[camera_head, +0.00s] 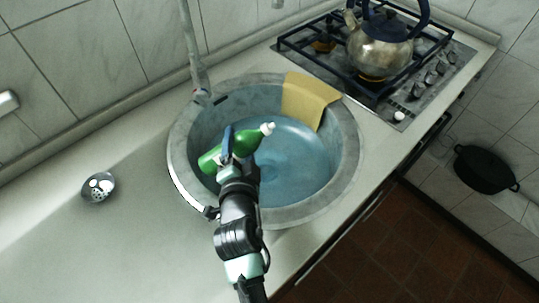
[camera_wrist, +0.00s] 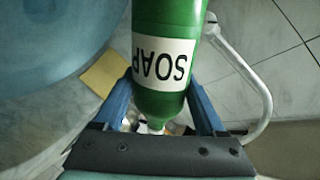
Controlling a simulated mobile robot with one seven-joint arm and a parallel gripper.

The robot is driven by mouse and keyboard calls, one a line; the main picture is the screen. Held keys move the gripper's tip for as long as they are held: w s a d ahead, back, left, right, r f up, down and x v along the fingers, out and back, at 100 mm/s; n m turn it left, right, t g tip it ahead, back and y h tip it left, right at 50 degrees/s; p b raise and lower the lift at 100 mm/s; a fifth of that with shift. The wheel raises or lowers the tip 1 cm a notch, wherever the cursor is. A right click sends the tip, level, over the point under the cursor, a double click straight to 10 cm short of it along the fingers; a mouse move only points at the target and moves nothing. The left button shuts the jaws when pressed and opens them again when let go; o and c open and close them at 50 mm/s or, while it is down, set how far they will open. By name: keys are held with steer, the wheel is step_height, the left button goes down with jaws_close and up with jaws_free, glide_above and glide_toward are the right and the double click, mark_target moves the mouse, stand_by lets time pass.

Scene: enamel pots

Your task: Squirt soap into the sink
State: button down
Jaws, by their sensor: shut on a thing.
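A green soap bottle (camera_head: 248,138) with a white tip is held over the sink (camera_head: 347,165). It lies tilted in the head view, its tip up and to the right. My gripper (camera_head: 229,148) is shut around the bottle's body. In the wrist view, the bottle (camera_wrist: 160,103) sits between the blue fingers, with an upside-down "SOAP" label and its tip toward the palm. The round grey sink has a blue inside that looks like water. I cannot see any soap leaving the tip.
A yellow cloth (camera_head: 309,98) hangs over the sink's back right rim. A faucet (camera_head: 197,72) rises behind the sink. A kettle (camera_head: 380,50) stands on the stove at the right. A small metal bowl (camera_head: 98,188) is on the left counter, which is otherwise clear.

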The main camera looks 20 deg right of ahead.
steer(key=shift+w+a+m+p, duration=0.1)
steer(key=shift+a+m+p, duration=0.2)
steer(key=shift+m+p, duration=0.25)
stand_by(1.7)
steer(key=shift+a+r+m+y+p, duration=0.25)
steer(key=shift+r+m+y+p, duration=0.35)
steer(key=shift+p, duration=0.95)
stand_by(1.5)
steer(key=shift+w+a+m+y, duration=0.1)
steer(key=shift+a+m+y, duration=0.25)
steer(key=shift+m, duration=0.2)
stand_by(2.2)
